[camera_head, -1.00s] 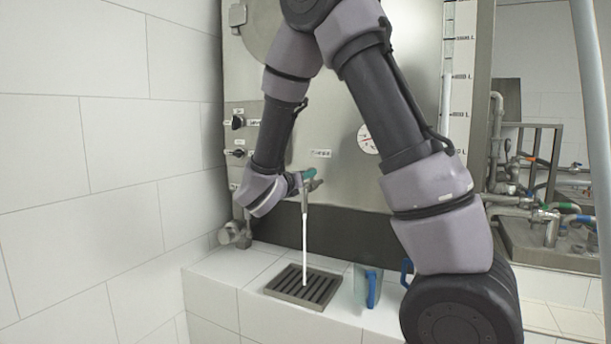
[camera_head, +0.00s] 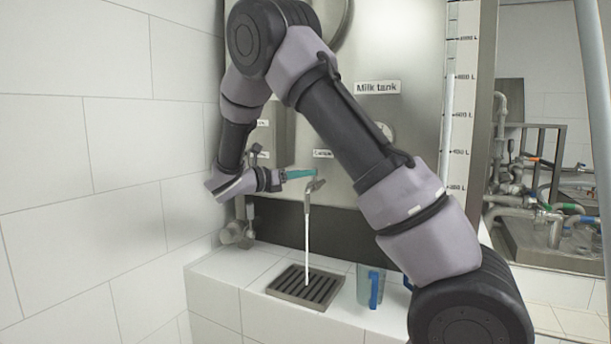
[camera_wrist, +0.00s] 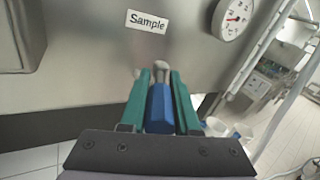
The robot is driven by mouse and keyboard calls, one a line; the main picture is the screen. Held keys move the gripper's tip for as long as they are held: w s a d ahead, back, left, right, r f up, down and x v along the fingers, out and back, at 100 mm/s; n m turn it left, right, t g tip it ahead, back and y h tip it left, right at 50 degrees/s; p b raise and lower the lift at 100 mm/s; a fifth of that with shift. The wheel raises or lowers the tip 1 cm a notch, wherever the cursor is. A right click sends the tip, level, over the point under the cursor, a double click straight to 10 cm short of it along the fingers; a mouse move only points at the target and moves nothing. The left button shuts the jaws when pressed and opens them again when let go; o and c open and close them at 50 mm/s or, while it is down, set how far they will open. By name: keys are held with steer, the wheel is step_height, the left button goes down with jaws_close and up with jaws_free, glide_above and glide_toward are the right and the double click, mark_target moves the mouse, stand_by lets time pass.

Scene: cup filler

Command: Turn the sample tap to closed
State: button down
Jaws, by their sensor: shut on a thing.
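The lever itself is hidden by my fingers in the head view. The "Sample" label (camera_wrist: 147,22) is on the tank above it.
The dark drain grate (camera_head: 305,287) is set in the white tiled ledge (camera_head: 225,280). A clear jug with a blue handle (camera_head: 375,290) stands right of the grate. A tiled wall (camera_head: 100,150) stands close to my wrist on the left. A round gauge (camera_wrist: 232,18) is on the tank.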

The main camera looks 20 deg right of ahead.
steer(key=shift+w+a+m+g+h, duration=0.1)
steer(key=shift+w+m+g, duration=0.25)
steer(key=shift+m+g, duration=0.95)
steer(key=shift+w+d+m+g+h, duration=0.1)
steer(key=shift+w+m+g, duration=0.45)
steer(key=shift+g, duration=1.2)
steer(key=shift+w+a+m+g+h, duration=0.1)
steer(key=shift+w+m+g, duration=0.05)
steer(key=shift+m+g, duration=1.25)
steer(key=shift+g, duration=0.35)
steer(key=c, duration=0.7)
jaws_free()
steer(key=shift+o, duration=0.2)
steer(key=v, duration=1)
steer(key=shift+a, duration=0.35)
